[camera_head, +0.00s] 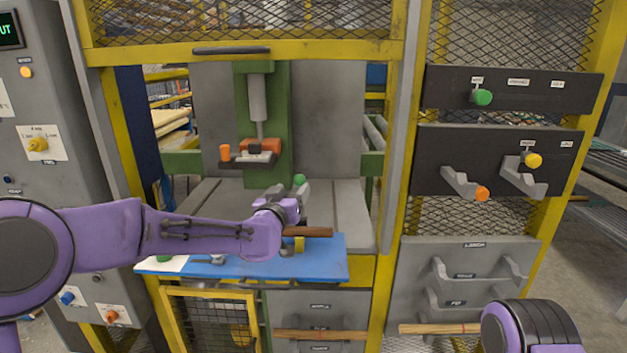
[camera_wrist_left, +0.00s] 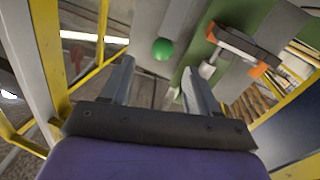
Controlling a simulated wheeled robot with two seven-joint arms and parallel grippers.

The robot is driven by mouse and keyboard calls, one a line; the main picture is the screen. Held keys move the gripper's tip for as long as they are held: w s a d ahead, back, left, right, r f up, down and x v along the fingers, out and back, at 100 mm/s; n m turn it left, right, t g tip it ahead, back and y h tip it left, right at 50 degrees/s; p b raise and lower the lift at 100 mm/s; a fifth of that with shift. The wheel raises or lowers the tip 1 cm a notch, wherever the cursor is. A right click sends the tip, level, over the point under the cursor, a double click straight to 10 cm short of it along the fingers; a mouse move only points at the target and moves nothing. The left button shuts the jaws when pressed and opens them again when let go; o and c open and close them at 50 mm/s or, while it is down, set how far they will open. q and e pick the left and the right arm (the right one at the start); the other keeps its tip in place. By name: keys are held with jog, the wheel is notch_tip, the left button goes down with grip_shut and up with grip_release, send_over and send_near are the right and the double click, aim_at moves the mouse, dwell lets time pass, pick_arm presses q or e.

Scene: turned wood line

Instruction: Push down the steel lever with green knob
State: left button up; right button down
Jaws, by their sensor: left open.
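A green knob (camera_head: 299,180) shows just beyond my left gripper (camera_head: 302,192) in the head view, in front of the green press. In the left wrist view the round green knob (camera_wrist_left: 162,49) lies ahead of my left gripper (camera_wrist_left: 157,76), between the lines of its two spread fingers. The fingers are open and empty, and the knob looks apart from them. The steel lever's shaft is hard to make out in both views. Another green knob (camera_head: 483,97) sits on the upper dark panel at the right. My right gripper is out of view; only part of my right arm shows.
A blue board (camera_head: 320,267) with a brown turned piece (camera_head: 315,232) lies beneath my left arm. The green press (camera_head: 262,110) with orange clamp parts stands behind. Yellow frame posts (camera_head: 397,200) and a panel with yellow and orange knobs (camera_head: 495,150) stand to the right.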

aim_at(302, 177)
pick_arm(q)
jog(key=p+x, duration=0.3)
jog(key=x, duration=0.5)
jog(key=shift+w+f, duration=0.1)
jog(key=shift+w, duration=0.3)
jog(key=shift+w+f, duration=0.1)
jog(key=shift+w, duration=0.4)
jog(key=shift+d, duration=0.1)
